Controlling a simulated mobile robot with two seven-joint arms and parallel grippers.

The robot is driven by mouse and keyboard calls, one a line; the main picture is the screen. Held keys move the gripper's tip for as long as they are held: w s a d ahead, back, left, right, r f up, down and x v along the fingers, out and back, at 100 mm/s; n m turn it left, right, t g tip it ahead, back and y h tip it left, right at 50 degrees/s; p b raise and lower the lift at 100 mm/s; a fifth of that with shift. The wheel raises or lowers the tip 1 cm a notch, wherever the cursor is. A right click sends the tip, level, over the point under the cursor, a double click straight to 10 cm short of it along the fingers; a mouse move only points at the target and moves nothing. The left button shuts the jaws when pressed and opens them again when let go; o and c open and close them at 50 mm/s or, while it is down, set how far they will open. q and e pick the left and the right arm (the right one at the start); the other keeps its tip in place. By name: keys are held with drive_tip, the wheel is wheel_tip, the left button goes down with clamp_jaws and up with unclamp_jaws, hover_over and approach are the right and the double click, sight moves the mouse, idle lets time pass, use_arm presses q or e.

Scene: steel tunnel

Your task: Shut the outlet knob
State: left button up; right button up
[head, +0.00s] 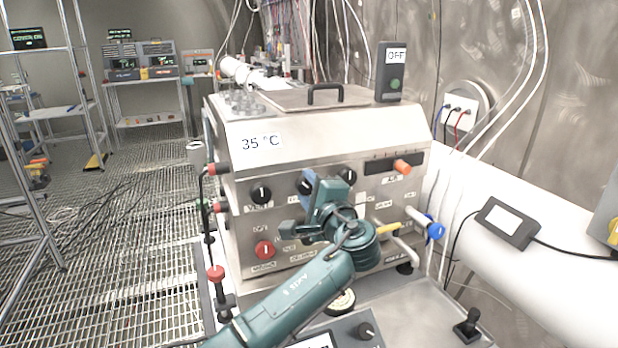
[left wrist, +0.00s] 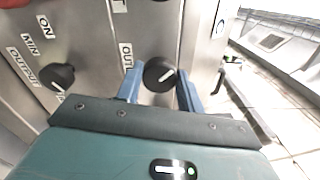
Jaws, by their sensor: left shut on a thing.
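The outlet knob (left wrist: 159,74) is a round black dial with a white pointer line, on a steel panel beside a partly hidden label starting "OUT". In the left wrist view, the blue fingers of my left gripper (left wrist: 160,88) stand on either side of it, shut on it. The pointer slants to the upper right there. In the head view, my left gripper (head: 309,182) reaches the front of the steel machine (head: 330,135), and its wrist and fingers cover much of the knob. My right gripper is not in view.
Another black knob (head: 261,194) and a red knob (head: 264,249) are on the same panel. A black joystick (head: 467,325) stands at front right. Grated floor lies open at left.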

use_arm(q)
drive_tip(key=m+p, duration=0.1)
drive_tip(key=m, duration=0.3)
drive_tip(key=shift+m, duration=2.3)
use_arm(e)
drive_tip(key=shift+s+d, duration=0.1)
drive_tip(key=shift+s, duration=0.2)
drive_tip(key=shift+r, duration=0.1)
use_arm(q)
drive_tip(key=shift+f, duration=0.1)
drive_tip(key=o, duration=1)
drive_tip(key=b+v, duration=0.2)
drive_tip(key=v, duration=1.1)
drive_tip(key=shift+s+b, duration=0.1)
drive_tip(key=shift+b, duration=0.2)
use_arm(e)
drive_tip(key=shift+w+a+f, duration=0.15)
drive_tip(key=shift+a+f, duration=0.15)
